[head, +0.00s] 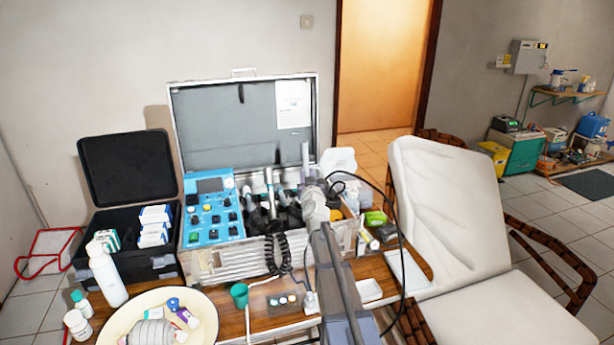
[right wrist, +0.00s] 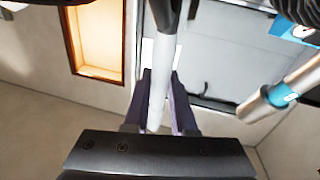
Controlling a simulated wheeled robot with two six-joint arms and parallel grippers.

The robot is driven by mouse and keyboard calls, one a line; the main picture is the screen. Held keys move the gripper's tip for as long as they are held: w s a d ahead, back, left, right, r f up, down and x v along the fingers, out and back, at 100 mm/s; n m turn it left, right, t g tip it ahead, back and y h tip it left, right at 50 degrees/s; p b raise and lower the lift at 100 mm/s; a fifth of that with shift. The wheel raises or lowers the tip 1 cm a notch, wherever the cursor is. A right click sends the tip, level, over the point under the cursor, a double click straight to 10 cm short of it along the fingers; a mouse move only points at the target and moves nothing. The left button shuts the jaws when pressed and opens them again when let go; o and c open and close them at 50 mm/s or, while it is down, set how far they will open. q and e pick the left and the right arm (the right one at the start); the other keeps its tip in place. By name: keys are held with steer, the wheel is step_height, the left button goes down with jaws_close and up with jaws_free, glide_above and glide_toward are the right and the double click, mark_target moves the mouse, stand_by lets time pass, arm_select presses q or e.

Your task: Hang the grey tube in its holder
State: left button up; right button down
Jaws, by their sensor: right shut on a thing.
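The grey tube (head: 305,154) stands roughly upright in front of the open case lid in the head view. In the right wrist view the grey tube (right wrist: 159,85) runs between the two dark fingers of my right gripper (right wrist: 162,100), which is shut on it. In the head view my right gripper (head: 311,186) is over the right part of the open case, and my arm hides some of what lies below. Dark holders (head: 289,216) with other handpieces sit in the case. I cannot tell which holder is the tube's own. My left gripper is not in view.
The metal case (head: 215,263) has a blue control panel (head: 212,212). Another handpiece (right wrist: 262,103) is close at the right in the wrist view. A black cable (head: 402,235) loops right of my arm. A cream basin (head: 118,312) and bottles crowd the table's left. A white chair (head: 450,215) stands right.

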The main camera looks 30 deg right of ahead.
steer(key=shift+f, duration=0.1)
steer(key=shift+s+a+f+b, duration=0.1)
steer(key=shift+s+f+b, duration=0.15)
steer(key=shift+f+b, duration=0.4)
steer(key=shift+s+f+b, duration=0.2)
steer(key=shift+f+b, duration=0.35)
steer(key=shift+b, duration=0.1)
steer(key=shift+s+a+f+b, duration=0.1)
steer(key=shift+s+f+b, duration=0.15)
steer(key=shift+f+b, duration=0.4)
steer(key=shift+f, duration=0.1)
steer(key=shift+s+a+f+b, duration=0.1)
steer(key=shift+s+f+b, duration=0.15)
steer(key=shift+f+b, duration=0.45)
steer(key=shift+s+f+b, duration=0.2)
steer(key=shift+f+b, duration=0.35)
steer(key=shift+b, duration=0.15)
steer(key=c, duration=0.7)
jaws_free()
steer(key=shift+o, duration=0.2)
steer(key=shift+s, duration=0.1)
